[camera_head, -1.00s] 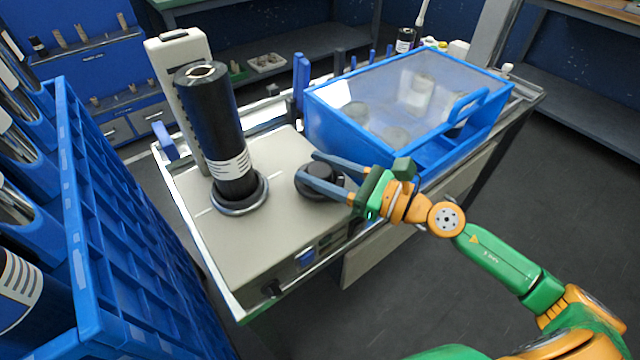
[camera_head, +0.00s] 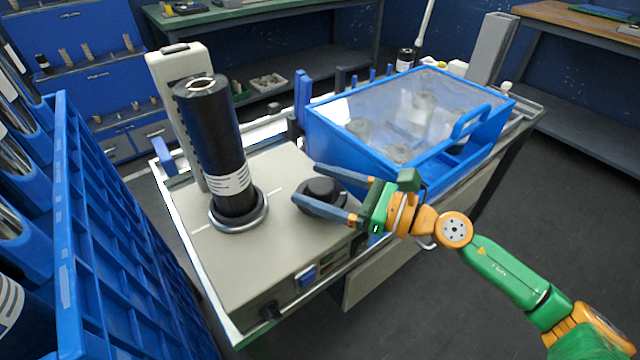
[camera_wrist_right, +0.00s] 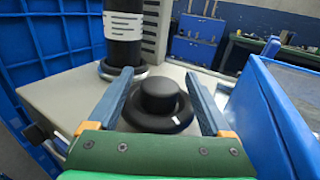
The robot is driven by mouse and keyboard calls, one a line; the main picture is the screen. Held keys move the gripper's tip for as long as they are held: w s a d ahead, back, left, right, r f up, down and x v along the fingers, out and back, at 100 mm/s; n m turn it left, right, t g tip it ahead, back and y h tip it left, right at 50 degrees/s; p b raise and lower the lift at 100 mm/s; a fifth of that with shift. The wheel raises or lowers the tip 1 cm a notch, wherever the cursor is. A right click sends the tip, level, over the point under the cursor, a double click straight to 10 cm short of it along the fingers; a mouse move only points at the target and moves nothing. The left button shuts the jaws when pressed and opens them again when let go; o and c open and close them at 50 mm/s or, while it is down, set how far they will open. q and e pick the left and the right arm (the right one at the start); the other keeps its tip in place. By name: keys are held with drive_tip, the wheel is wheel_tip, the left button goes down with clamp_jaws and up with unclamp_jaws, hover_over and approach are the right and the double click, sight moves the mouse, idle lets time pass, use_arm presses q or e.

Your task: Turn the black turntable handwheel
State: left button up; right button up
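The black handwheel (camera_head: 322,193) sits on the beige machine top, to the right of the black roll. It has a raised round knob, seen close up in the right wrist view (camera_wrist_right: 158,97). My right gripper (camera_head: 330,193) is open, with one finger on each side of the handwheel. In the right wrist view its fingers (camera_wrist_right: 160,90) flank the knob, with gaps visible on both sides. Whether a finger touches the wheel's rim, I cannot tell. The black roll (camera_head: 212,140) with a white label stands upright in a metal ring. My left gripper is not in view.
A blue-framed clear cover (camera_head: 405,125) stands close to the right of the handwheel. A blue crate (camera_head: 110,230) with rolls is at the left. A beige column (camera_head: 180,65) rises behind the black roll. A blue switch (camera_head: 305,276) is on the machine's front.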

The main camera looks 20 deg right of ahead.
sight(332, 191)
drive_tip(key=b+v, duration=0.3)
drive_tip(key=v, duration=0.2)
drive_tip(key=shift+s+d+f, duration=0.15)
drive_tip(key=shift+v, duration=0.85)
